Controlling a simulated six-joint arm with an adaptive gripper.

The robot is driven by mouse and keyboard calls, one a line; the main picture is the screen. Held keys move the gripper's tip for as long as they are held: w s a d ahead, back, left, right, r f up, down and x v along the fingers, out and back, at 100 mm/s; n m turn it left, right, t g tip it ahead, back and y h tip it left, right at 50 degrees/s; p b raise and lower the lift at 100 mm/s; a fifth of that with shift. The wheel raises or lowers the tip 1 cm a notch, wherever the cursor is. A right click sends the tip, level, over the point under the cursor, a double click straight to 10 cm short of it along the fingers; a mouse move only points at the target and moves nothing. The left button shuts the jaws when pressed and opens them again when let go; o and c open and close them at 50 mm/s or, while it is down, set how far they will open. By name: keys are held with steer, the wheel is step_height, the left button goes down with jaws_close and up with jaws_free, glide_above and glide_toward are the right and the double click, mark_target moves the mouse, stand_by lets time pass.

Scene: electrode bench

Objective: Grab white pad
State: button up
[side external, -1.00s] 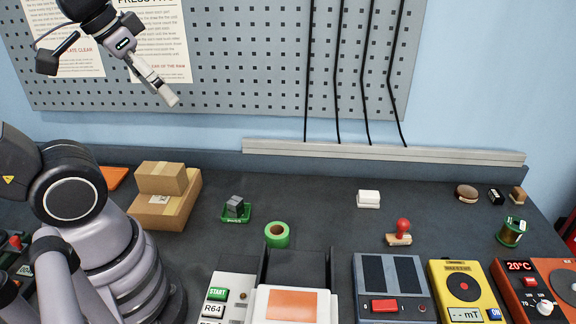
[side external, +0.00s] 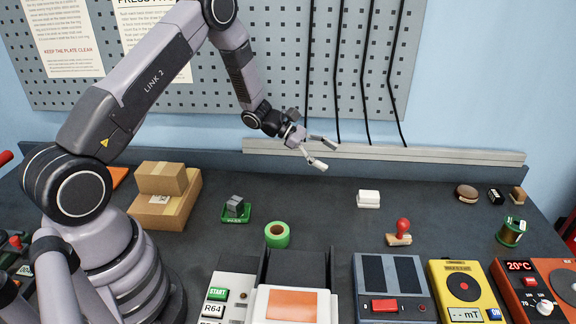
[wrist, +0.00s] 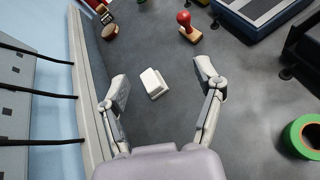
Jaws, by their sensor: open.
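The white pad (side external: 368,199) is a small white block lying on the dark bench, right of centre in the side external view. In the wrist view the white pad (wrist: 154,83) lies between and beyond the two fingers. My gripper (side external: 327,153) is open and empty, in the air above and to the left of the pad. It also shows in the wrist view as my gripper (wrist: 162,88), fingers spread wide on either side of the pad, not touching it.
A red-handled stamp (side external: 400,233) stands in front of the pad. A green tape roll (side external: 277,235) lies to the left. Devices line the front edge, including a grey box with a red button (side external: 385,306). A wall rail (side external: 385,153) runs behind. The bench around the pad is clear.

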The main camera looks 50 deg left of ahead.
mark_target(359, 194)
steer(key=a+f+n+t, duration=0.1)
steer(key=f, duration=0.2)
steer(key=w+a+f+n+t+y, duration=0.1)
steer(key=f+n, duration=0.1)
steer(key=f, duration=0.2)
steer(key=w+a+f+n, duration=0.1)
steer(key=a+f+n, duration=0.1)
steer(key=f, duration=0.2)
steer(key=shift+f+t, duration=0.1)
steer(key=shift+t, duration=0.3)
steer(key=shift+y, duration=0.4)
steer(key=x, duration=0.7)
steer(key=shift+w+d, duration=0.1)
steer(key=shift+n, duration=0.3)
steer(key=x, duration=0.6)
steer(key=shift+w+d+r, duration=0.15)
steer(key=shift+w+r, duration=0.15)
steer(key=shift+w, duration=0.05)
jaws_close()
